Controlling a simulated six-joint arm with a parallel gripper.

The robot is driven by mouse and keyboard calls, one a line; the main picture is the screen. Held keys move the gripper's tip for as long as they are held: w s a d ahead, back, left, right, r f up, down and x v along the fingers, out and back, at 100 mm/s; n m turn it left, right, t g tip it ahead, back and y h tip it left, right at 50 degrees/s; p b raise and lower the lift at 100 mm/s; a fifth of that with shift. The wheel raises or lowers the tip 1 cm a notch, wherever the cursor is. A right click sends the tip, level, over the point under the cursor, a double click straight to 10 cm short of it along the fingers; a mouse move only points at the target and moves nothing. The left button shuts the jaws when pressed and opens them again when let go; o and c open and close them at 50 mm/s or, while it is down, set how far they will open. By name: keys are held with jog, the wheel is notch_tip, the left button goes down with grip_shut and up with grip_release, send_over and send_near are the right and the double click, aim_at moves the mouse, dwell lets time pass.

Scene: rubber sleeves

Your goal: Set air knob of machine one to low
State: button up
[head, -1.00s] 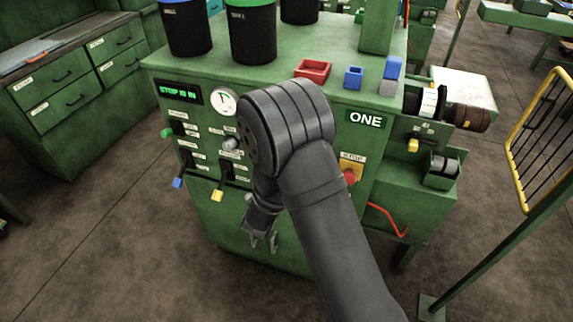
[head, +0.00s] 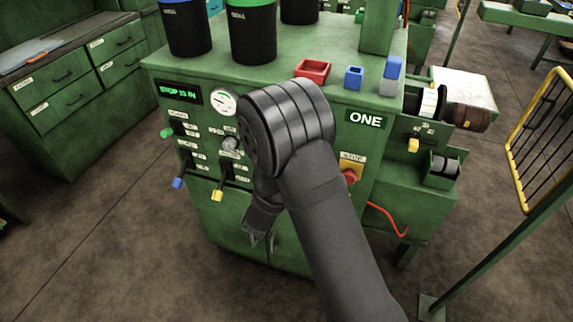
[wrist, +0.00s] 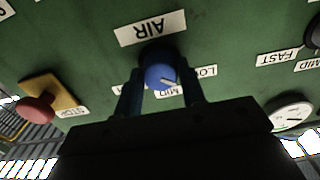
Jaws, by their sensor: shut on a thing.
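The blue air knob (wrist: 158,73) is on the green panel of machine one in the wrist view, which shows the panel upside down. My gripper (wrist: 160,78) has one finger on each side of the knob and is shut on it. The AIR label (wrist: 152,28) is beyond the knob. A partly covered MID label (wrist: 168,92) and a LOW label (wrist: 207,72) are beside it. The knob's white mark points toward the MID and LOW side; exactly which is hard to tell. In the head view my arm hides the knob.
Machine one (head: 367,119) has a red stop button (head: 349,177) on a yellow plate right of my arm. A gauge (head: 222,102), a grey knob (head: 231,144) and colored switches are to the left. Bins and small trays stand on top.

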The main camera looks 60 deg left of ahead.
dwell(0.4)
jog(key=o, duration=1)
jog(key=v, duration=1.7)
jog(key=shift+s+d+r, duration=0.1)
jog(key=shift+s+d, duration=0.05)
jog(key=shift+d, duration=0.05)
jog(key=x, duration=1.7)
jog(key=shift+w+a, duration=0.2)
